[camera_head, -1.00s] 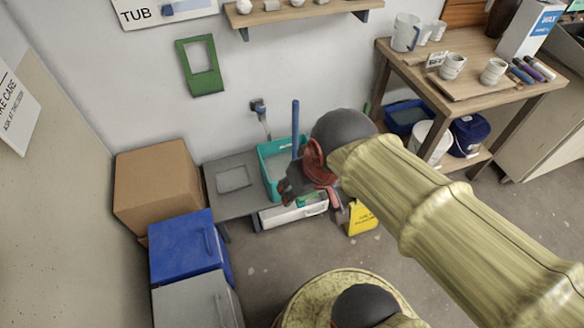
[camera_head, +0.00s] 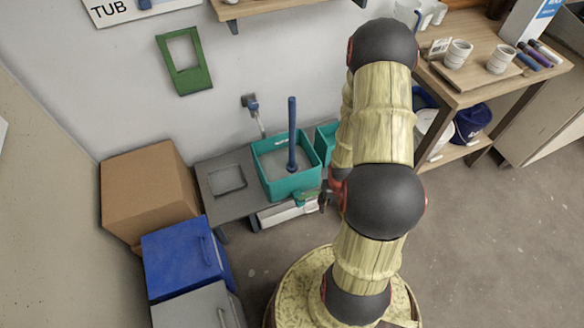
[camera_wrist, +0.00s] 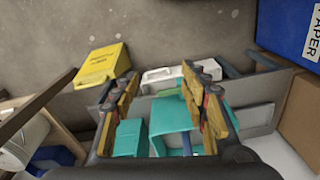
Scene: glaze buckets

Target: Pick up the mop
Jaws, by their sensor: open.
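The mop's blue handle (camera_head: 292,133) stands nearly upright in a teal tub (camera_head: 290,183) on a low grey bench. Its lower end is hidden in the tub. In the wrist view a short blue length of handle (camera_wrist: 187,146) shows at the teal tub (camera_wrist: 172,118), low between my fingers. My gripper (camera_wrist: 168,95) is open and empty, its two fingers spread wide in front of the tub. In the head view my arm hides most of the gripper, which is just right of the tub's front.
A second teal bin (camera_head: 326,142) stands right of the tub. A cardboard box (camera_head: 150,190) and blue box (camera_head: 183,258) are at left. A yellow floor sign (camera_wrist: 102,65) shows in the wrist view. A wooden table (camera_head: 455,92) is at right.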

